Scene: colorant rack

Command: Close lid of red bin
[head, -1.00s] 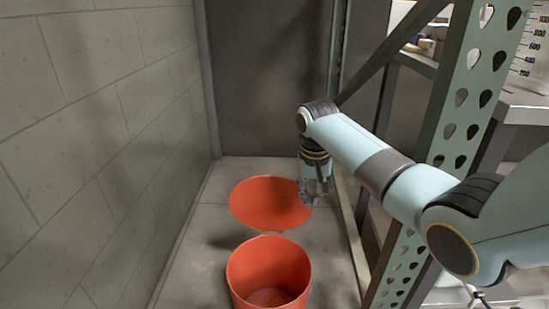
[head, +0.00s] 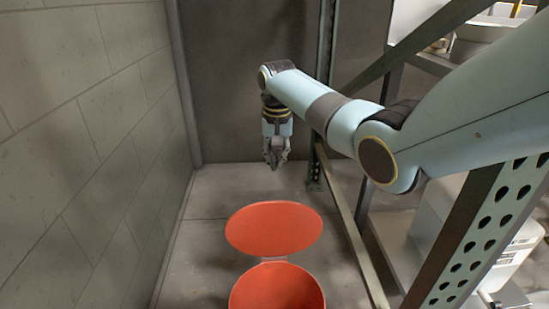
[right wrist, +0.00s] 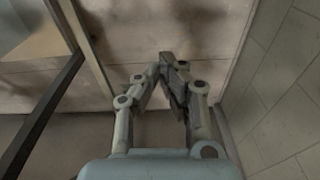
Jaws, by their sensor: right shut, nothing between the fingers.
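The red bin (head: 277,291) stands on the floor at the bottom of the head view, its lower part cut off by the frame edge. Its round red lid (head: 273,228) is open and lies back behind the bin, joined at the bin's rear rim. My right gripper (head: 276,166) points down beyond the far edge of the lid, apart from it, and is shut and empty. In the right wrist view its fingertips (right wrist: 168,62) meet over bare floor, and neither bin nor lid shows there. My left gripper is not in view.
A block wall (head: 75,150) runs along the left. A green perforated metal rack post (head: 490,235) and a low rail (head: 345,225) stand on the right. A dark wall (head: 235,90) closes the back. The floor (head: 190,235) around the bin is clear.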

